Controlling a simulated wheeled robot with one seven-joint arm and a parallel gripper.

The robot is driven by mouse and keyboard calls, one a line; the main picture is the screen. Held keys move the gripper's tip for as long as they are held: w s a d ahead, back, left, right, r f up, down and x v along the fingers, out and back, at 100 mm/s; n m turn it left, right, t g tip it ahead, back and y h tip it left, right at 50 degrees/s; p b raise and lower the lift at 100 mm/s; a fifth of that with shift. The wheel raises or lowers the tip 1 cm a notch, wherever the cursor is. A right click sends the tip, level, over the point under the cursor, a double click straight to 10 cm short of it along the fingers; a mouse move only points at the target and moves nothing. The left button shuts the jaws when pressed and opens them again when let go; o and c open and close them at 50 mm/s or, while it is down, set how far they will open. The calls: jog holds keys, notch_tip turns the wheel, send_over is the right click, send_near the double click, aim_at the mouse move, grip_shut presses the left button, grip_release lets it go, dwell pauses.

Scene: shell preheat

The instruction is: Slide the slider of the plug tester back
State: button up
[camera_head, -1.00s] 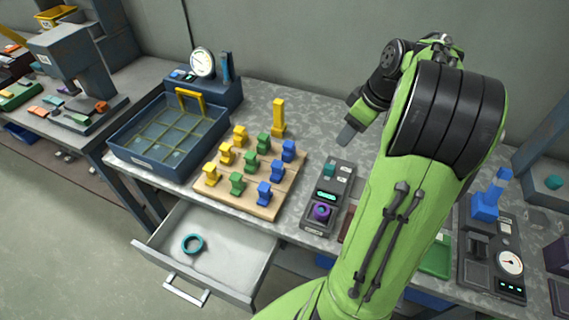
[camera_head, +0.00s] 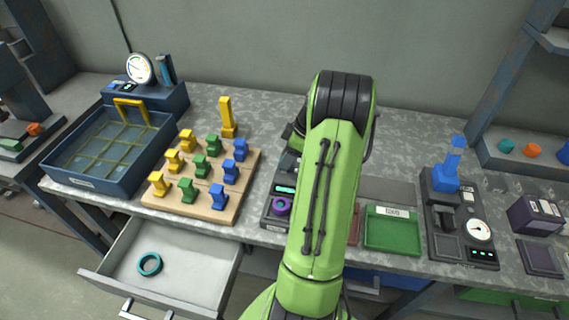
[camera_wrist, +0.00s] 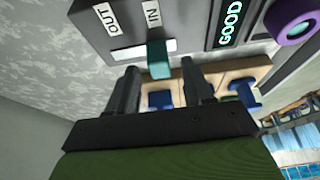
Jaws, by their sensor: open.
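The plug tester is a dark box (camera_head: 271,212), partly behind my arm in the head view. In the wrist view its top panel (camera_wrist: 190,20) shows OUT and IN labels and a lit GOOD display (camera_wrist: 230,22). Its teal slider (camera_wrist: 159,60) is at the IN end of a pale slot. A purple ring-shaped part (camera_wrist: 294,22) is on the tester beyond the display. My gripper (camera_wrist: 157,72) is open, its two dark fingers on either side of the slider's near end. Whether they touch it I cannot tell. My arm hides the gripper in the head view.
A wooden board (camera_head: 228,198) with yellow, green and blue pieces is left of the tester. A green tray (camera_head: 392,233) and a gauge device with a blue handle (camera_head: 440,182) are to the right. An open drawer (camera_head: 190,272) holding a teal ring juts out front left.

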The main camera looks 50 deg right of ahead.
jog(key=x, duration=0.2)
jog(key=shift+w+f, duration=0.1)
jog(key=shift+f, duration=0.1)
grip_shut()
